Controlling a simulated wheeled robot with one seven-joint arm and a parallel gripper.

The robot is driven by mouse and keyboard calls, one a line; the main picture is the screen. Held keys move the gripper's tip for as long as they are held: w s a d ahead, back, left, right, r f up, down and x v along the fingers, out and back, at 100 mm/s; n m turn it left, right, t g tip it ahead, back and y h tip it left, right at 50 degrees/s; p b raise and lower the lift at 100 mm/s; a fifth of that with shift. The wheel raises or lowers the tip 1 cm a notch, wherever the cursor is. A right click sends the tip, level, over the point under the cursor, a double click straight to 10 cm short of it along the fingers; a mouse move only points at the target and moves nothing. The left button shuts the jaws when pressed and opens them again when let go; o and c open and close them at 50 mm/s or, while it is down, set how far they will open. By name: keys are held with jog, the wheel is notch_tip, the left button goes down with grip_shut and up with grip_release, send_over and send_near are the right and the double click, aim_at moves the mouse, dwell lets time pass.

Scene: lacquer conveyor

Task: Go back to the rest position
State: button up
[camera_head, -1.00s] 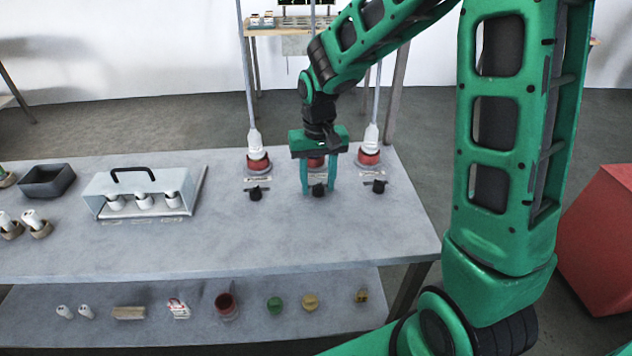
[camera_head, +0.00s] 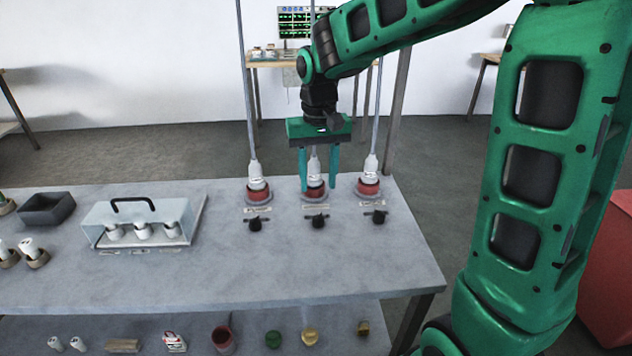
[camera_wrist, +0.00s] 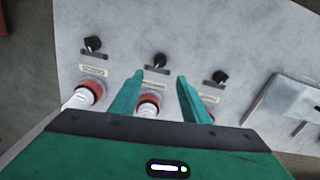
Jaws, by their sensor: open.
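My gripper (camera_head: 318,168) is green with two straight fingers, open and empty. In the head view it hangs above the table around the middle of three white plugs in red sockets. The middle white plug (camera_head: 314,168) shows between and behind the fingers; I cannot tell its exact distance from them. In the wrist view the fingers (camera_wrist: 160,95) point toward the black knobs, and the middle red socket (camera_wrist: 149,103) shows between them.
The left plug (camera_head: 257,178) and right plug (camera_head: 370,166) stand in red sockets with cables or rods rising from them. Black knobs (camera_head: 318,221) sit in front. A case (camera_head: 143,222) with white cylinders and a grey tray (camera_head: 47,208) stand left. The front right tabletop is clear.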

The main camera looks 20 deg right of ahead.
jog(key=s+d+r+m, duration=0.2)
jog(key=s+d, duration=1.1)
jog(key=s, duration=0.1)
jog(key=s+d+f+m, duration=0.1)
jog(key=s+d, duration=0.1)
jog(key=s, duration=0.5)
jog(key=s+d+f+m, duration=0.1)
jog(key=s+d+f, duration=0.1)
jog(key=s, duration=0.5)
jog(key=shift+f, duration=0.1)
jog(key=shift+w+f, duration=0.25)
jog(key=shift+w, duration=0.4)
